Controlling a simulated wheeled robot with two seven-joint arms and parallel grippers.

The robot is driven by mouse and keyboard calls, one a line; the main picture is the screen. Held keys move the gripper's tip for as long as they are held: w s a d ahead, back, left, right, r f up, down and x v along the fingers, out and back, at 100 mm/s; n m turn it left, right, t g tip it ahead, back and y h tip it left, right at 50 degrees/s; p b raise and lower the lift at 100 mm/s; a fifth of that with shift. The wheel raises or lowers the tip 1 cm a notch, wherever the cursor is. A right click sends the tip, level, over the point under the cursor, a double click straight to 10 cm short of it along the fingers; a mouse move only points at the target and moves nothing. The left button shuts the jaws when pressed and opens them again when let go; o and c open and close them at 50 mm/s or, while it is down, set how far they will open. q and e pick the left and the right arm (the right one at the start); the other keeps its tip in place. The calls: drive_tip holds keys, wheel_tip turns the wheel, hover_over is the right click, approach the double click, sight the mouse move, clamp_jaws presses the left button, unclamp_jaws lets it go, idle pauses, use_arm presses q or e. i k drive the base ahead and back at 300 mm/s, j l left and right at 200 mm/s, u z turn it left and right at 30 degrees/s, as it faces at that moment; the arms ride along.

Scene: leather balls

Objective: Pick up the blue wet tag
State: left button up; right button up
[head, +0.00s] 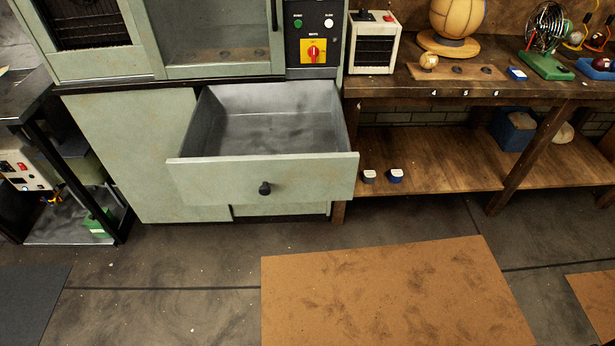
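No wording that reads "wet" is legible, so I cannot tell for sure which thing is the blue wet tag. A small blue block with a white top (395,176) sits on the lower wooden shelf, near its left end. A similar small dark grey block with a white top (368,177) sits just left of it, a little apart. Another small blue piece with a pale top (516,73) lies on the bench top at the right. Neither of my grippers is in view.
A green cabinet drawer (262,184) stands pulled open, its interior empty, left of the shelf blocks. The wooden bench (440,92) holds a large stitched ball (457,18) and a wire cage (548,25). A blue bin (513,133) sits on the lower shelf (440,165). A brown mat (390,295) covers the floor.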

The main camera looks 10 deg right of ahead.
sight(516, 74)
drive_tip(key=z, duration=1.5)
